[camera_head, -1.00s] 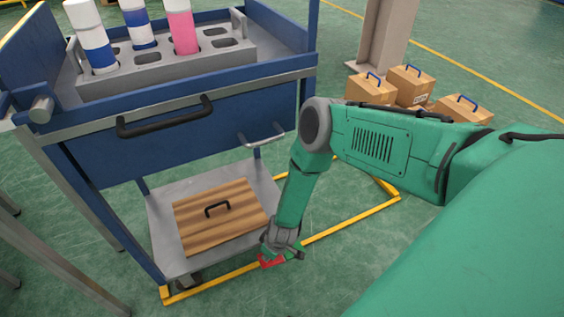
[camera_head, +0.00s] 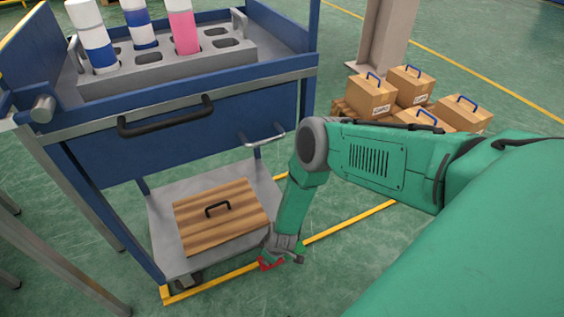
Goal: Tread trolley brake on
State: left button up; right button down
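The blue trolley (camera_head: 190,141) stands at the left, with a grey lower shelf (camera_head: 160,222) near the floor. A small red pedal-like part (camera_head: 269,264) shows at the shelf's front right corner, by the floor. My green limb comes in from the right and reaches down to this corner. Its grey end, which I take as my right gripper (camera_head: 285,245), is right at the red part and seems to touch it. The fingers are too small and hidden to tell open from shut. My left gripper is not in view.
A wooden board (camera_head: 222,213) with a black handle lies on the lower shelf. Cardboard boxes (camera_head: 371,97) stand by a column (camera_head: 384,35). Yellow tape (camera_head: 350,220) marks the floor.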

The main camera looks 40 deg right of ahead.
jog(key=shift+f, duration=0.1)
jog(key=p+v, duration=0.2)
jog(key=w+p+v, duration=0.1)
jog(key=p+v, duration=0.2)
jog(key=v, duration=0.2)
jog(key=shift+w+a+p, duration=0.25)
jog(key=shift+w+p, duration=0.05)
jog(key=shift+p, duration=0.1)
jog(key=shift+r+p, duration=0.3)
jog(key=shift+r, duration=0.3)
jog(key=s+r+m+p, duration=0.1)
jog(key=s+r+p, duration=0.3)
jog(key=s+r, duration=0.3)
jog(key=s+r+g+p, duration=0.1)
jog(key=s+r+p, duration=0.2)
jog(key=s+r, duration=0.5)
jog(key=s+d+r+m+g+p, duration=0.1)
jog(key=s+r+p, duration=0.3)
jog(key=r, duration=1.6)
jog(key=s, duration=0.3)
jog(key=shift+s+r+m+h+p, duration=0.15)
jog(key=shift+r+m+h+p, duration=0.15)
jog(key=shift+h, duration=0.1)
